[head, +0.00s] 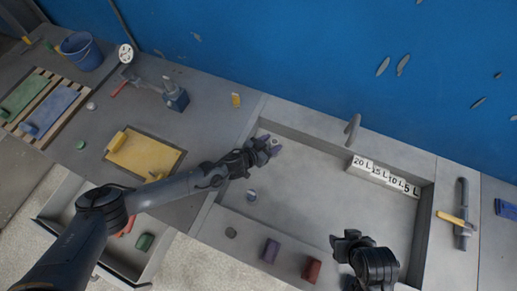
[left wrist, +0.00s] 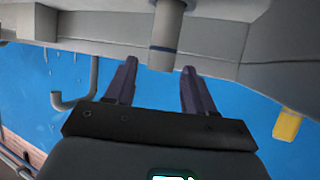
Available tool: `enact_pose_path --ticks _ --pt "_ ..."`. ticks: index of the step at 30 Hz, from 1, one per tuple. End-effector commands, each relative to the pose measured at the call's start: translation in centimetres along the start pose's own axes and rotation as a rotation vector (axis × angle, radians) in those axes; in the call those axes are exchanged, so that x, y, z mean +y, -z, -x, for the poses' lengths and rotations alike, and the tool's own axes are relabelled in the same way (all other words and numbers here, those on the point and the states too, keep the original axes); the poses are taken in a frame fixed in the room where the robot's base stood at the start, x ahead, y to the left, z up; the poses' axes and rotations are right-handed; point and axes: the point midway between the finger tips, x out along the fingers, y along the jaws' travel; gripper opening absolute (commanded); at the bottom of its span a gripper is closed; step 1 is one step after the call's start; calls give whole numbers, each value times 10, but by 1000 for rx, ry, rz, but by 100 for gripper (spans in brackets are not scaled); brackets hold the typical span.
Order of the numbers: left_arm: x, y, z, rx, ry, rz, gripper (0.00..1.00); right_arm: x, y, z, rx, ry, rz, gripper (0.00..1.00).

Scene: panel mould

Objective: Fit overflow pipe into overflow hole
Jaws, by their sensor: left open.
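My left gripper (head: 273,146) is open at the back left corner of the mould basin (head: 225,214). In the left wrist view its two purple fingers (left wrist: 155,85) stand apart. A grey overflow pipe (left wrist: 167,30) with a dark band shows between and beyond them. In the head view a small pale round end (head: 274,142) shows between the fingers. I cannot make out the overflow hole or whether the pipe sits in it. My right gripper (head: 345,240) is above the front right of the basin; its fingers are unclear.
A small round banded piece (head: 251,195) is at the basin's left. A curved spout (head: 352,129) and white volume labels (head: 384,175) are at the back. Purple (head: 270,250) and red (head: 311,270) blocks lie in front. The basin's middle is clear.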

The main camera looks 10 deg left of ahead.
Motion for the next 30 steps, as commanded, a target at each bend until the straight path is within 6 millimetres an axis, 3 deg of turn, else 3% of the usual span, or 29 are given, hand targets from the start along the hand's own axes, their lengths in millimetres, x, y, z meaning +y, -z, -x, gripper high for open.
enact_pose_path --ticks 12,18,25,30 --pt "-1 0 72 -2 1 2 54 2 4 13 -1 -4 5 42" --pt "0 0 98 -1 0 1 54 1 5 16 0 -1 2 42" --pt "4 2 110 0 1 3 54 0 5 16 0 2 -3 42" --pt "34 11 112 -10 15 32 54 -1 6 16 1 4 -5 42"
